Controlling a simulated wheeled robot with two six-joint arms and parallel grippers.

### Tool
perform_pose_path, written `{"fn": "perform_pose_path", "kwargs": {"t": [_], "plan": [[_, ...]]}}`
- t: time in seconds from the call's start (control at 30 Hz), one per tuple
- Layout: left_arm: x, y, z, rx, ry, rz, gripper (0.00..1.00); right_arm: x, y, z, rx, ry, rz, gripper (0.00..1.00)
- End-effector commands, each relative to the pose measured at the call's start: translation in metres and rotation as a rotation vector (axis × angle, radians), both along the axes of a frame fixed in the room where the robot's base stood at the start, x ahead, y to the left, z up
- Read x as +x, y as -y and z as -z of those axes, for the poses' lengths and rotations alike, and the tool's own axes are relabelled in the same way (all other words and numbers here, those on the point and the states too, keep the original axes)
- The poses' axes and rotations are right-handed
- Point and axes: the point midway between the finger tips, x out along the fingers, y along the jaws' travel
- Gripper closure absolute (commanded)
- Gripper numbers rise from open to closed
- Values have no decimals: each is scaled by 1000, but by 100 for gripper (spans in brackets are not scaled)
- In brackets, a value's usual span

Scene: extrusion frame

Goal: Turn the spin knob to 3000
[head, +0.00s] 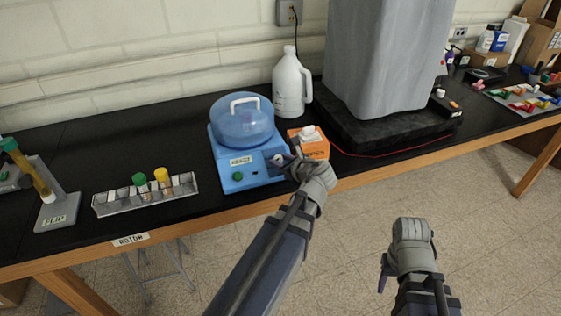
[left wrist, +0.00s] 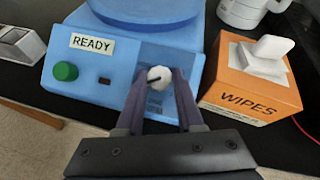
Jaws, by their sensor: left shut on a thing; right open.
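The spin knob (left wrist: 159,78) is a small white round knob with a dark pointer line, on the front of the blue centrifuge (head: 262,176). In the left wrist view the pointer line slants toward the lower left. The printed marks beside the knob are too small to read. My left gripper (left wrist: 158,82) is shut on the knob, one finger on each side; it also shows in the head view (head: 288,163). A READY label (left wrist: 92,42) and a green button (left wrist: 66,71) are left of the knob. My right gripper (head: 384,276) is open and empty, over the floor in front of the table.
An orange WIPES box (left wrist: 252,82) stands close right of the centrifuge. A white jug (head: 291,86) stands behind. A rack (head: 118,203) with capped tubes is to the left. A grey covered object (head: 382,55) stands to the right.

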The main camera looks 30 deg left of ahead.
Motion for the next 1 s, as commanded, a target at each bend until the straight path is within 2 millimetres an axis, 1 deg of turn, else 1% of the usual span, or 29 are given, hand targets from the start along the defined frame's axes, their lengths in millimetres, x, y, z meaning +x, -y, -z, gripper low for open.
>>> {"fn": "perform_pose_path", "kwargs": {"t": [0.23,0.67,0.7,0.93,1.0], "plan": [[-1,0,1,16,-20,40,100,0,0,2,0,0,0,50],[-1,0,1,18,-22,45,100,0,0,2,0,0,0,50],[-1,0,1,18,-22,45,60,0,0,2,0,0,0,50],[-1,0,1,19,-22,44,35,0,0,2,0,0,0,50],[-1,0,1,19,-22,44,34,0,0,2,0,0,0,50]]}}
